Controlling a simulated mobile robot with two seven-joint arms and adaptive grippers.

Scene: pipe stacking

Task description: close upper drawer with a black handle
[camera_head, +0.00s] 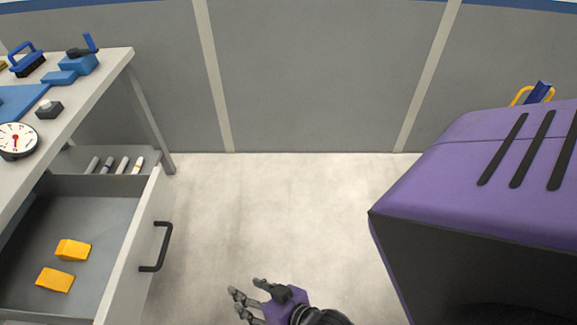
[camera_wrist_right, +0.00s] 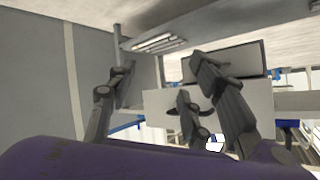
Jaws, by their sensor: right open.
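The upper drawer (camera_head: 135,235) stands pulled out from under the table at the left of the head view. Its black handle (camera_head: 164,246) is on the outer face of the drawer front. My left gripper is not in view.
The table (camera_head: 95,85) holds a round dial gauge (camera_head: 15,141), a small button box (camera_head: 48,109) and several blue tools. A grey wall (camera_head: 310,75) stands at the back. The pale floor (camera_head: 270,210) between the drawer and the right side is clear.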

